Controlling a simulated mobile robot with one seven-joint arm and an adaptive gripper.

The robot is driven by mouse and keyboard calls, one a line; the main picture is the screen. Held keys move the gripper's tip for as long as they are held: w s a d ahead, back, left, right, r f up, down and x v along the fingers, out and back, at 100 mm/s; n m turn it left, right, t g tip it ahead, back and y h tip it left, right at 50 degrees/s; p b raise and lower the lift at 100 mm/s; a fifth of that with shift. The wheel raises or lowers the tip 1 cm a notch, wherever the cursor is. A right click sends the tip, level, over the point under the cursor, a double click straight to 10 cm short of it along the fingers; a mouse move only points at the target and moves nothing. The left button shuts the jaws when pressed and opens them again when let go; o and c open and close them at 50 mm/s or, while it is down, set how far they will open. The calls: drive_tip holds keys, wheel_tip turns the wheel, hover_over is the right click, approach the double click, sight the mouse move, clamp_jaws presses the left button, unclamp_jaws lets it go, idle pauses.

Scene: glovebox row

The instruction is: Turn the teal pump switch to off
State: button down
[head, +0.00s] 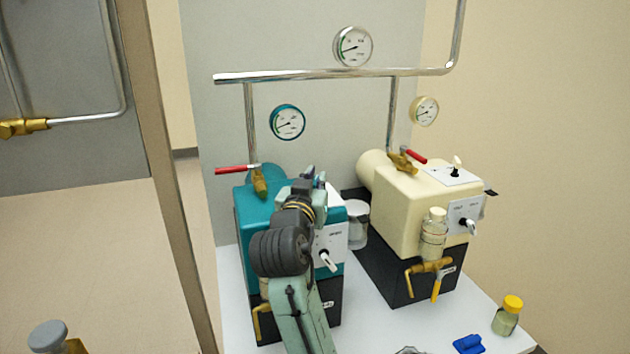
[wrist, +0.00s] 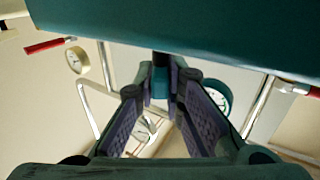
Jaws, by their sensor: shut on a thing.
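The teal pump (head: 246,215) stands at the left of the bench in the head view, and its teal side fills the top of the wrist view (wrist: 200,30). My gripper (head: 309,180) is over the pump's top, in front of a partly covered white plate (head: 333,195). In the wrist view my gripper's fingers (wrist: 161,80) come together at the pump, closed on a small dark part between the tips, which I take as the teal pump switch. The switch is mostly hidden, and its position cannot be read.
The cream pump (head: 395,195) stands to the right, with its own top switch (head: 456,168). A red-handled valve (head: 237,169) is close left of my gripper. A steel pipe (head: 300,75) runs above. A yellow-capped bottle (head: 507,316) and a blue item (head: 468,344) are at front right.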

drive_tip(key=shift+n+y, duration=0.3)
drive_tip(key=shift+y, duration=0.2)
drive_tip(key=n+y+p, duration=0.1)
drive_tip(key=n+y, duration=0.1)
drive_tip(key=y, duration=0.1)
drive_tip(key=shift+d+y, duration=0.1)
drive_tip(key=shift+y, duration=0.3)
drive_tip(key=shift+n+y, duration=1.6)
drive_tip(key=shift+y, duration=0.5)
drive_tip(key=shift+a, duration=0.2)
drive_tip(key=c, duration=1.7)
unclamp_jaws()
drive_tip(key=shift+p, duration=0.3)
